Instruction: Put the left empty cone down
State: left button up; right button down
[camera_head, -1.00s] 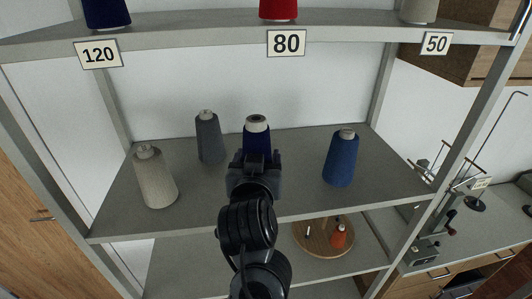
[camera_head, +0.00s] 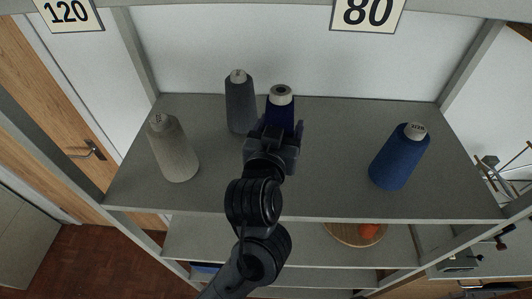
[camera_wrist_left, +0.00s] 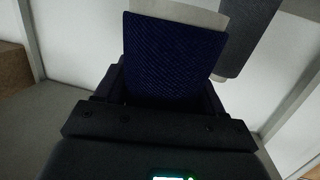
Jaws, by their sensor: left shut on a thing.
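My left gripper (camera_head: 280,135) reaches over the middle shelf and is shut on a navy cone (camera_head: 281,106) with a pale top. The jaws hide its lower part, so I cannot tell whether its base touches the shelf. The cone looks upright in the head view. In the left wrist view the navy cone (camera_wrist_left: 172,55) fills the jaws, its textured navy surface showing below a pale rim. A dark grey cone (camera_head: 240,105) stands close to its left. My right gripper is not in view.
On the same grey shelf (camera_head: 330,180), a beige cone (camera_head: 174,150) stands at the left and a blue cone (camera_head: 398,158) at the right. Bare shelf lies between the navy and blue cones. A lower shelf holds a round wooden board (camera_head: 345,236) with an orange item (camera_head: 369,230).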

pick_arm(q)
jog(key=shift+s+a+f, duration=0.5)
jog(key=shift+a+f, duration=0.1)
jog(key=shift+f, duration=0.5)
jog(key=shift+s+a+f, duration=0.45)
jog(key=shift+a+f, duration=0.1)
jog(key=shift+f, duration=0.6)
jog(key=shift+s+a+f, duration=0.5)
jog(key=shift+a+f, duration=0.1)
jog(key=shift+f, duration=0.5)
jog(key=o, duration=1.1)
jog(key=shift+f, duration=0.1)
jog(key=shift+c, duration=0.2)
jog(key=shift+s, duration=0.2)
jog(key=p+v, duration=0.2)
jog(key=v, duration=0.9)
jog(key=shift+s+a, duration=0.2)
jog(key=shift+s, duration=0.05)
